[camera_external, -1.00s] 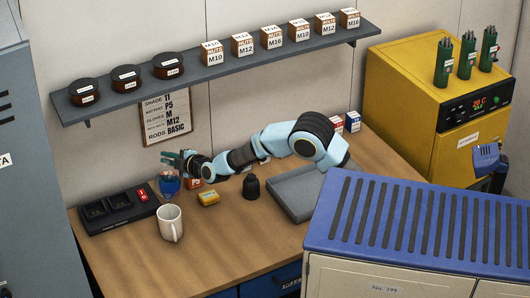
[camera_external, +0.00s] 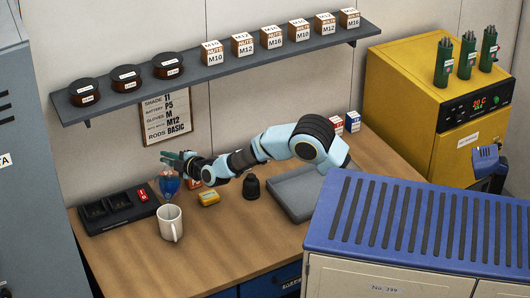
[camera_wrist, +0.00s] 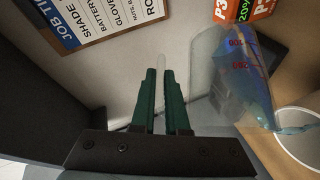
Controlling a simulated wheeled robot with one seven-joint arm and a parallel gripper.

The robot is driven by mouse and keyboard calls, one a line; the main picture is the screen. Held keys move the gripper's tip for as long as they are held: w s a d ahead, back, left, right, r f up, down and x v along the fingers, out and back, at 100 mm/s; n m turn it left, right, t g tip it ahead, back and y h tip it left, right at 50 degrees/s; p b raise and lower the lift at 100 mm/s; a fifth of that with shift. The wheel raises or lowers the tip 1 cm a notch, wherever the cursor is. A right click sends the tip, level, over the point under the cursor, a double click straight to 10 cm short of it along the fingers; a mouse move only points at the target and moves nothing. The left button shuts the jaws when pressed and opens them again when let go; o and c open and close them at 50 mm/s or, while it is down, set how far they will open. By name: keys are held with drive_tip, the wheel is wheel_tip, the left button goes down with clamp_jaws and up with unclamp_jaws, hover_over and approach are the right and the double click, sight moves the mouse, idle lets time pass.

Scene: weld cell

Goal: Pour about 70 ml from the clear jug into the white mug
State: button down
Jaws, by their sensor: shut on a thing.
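The clear jug (camera_external: 168,184) holds blue liquid and is up off the bench, behind the white mug. In the wrist view the jug (camera_wrist: 238,80) has red volume marks and looks tilted, with blue liquid towards its mug side. My gripper (camera_external: 174,158) is shut on the jug's clear handle; the green fingers (camera_wrist: 162,80) close around it. The white mug (camera_external: 170,224) stands upright on the bench. Its rim (camera_wrist: 300,150) shows at the right edge of the wrist view, beside the jug's lip.
A black charger (camera_external: 118,211) lies left of the mug. A yellow box (camera_external: 208,198), a dark bottle-like object (camera_external: 251,188) and a grey tray (camera_external: 290,200) are to the right. The shelf (camera_external: 210,70) hangs above. The bench front (camera_external: 215,255) is clear.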

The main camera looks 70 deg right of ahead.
sight(168, 176)
drive_tip(key=shift+s+a+r, duration=0.1)
drive_tip(key=shift+a+r, duration=0.1)
drive_tip(key=shift+r, duration=0.1)
idle(0.5)
drive_tip(key=shift+m+g+y, duration=0.8)
drive_tip(key=shift+m+y, duration=0.1)
drive_tip(key=d+f, duration=0.1)
drive_tip(key=w+d+f+p, duration=0.1)
drive_tip(key=d+f, duration=0.1)
drive_tip(key=shift+f+p, duration=0.2)
drive_tip(key=shift+p, duration=0.1)
drive_tip(key=shift+a+f, duration=0.1)
drive_tip(key=shift+a, duration=0.1)
drive_tip(key=shift+d+f+m+y, duration=0.3)
drive_tip(key=shift+d+f, duration=0.15)
drive_tip(key=shift+f, duration=0.1)
drive_tip(key=shift+w+d+r+g+y, duration=0.2)
drive_tip(key=shift+r+g+y, duration=0.1)
drive_tip(key=shift+g+y, duration=0.1)
drive_tip(key=shift+r, duration=0.1)
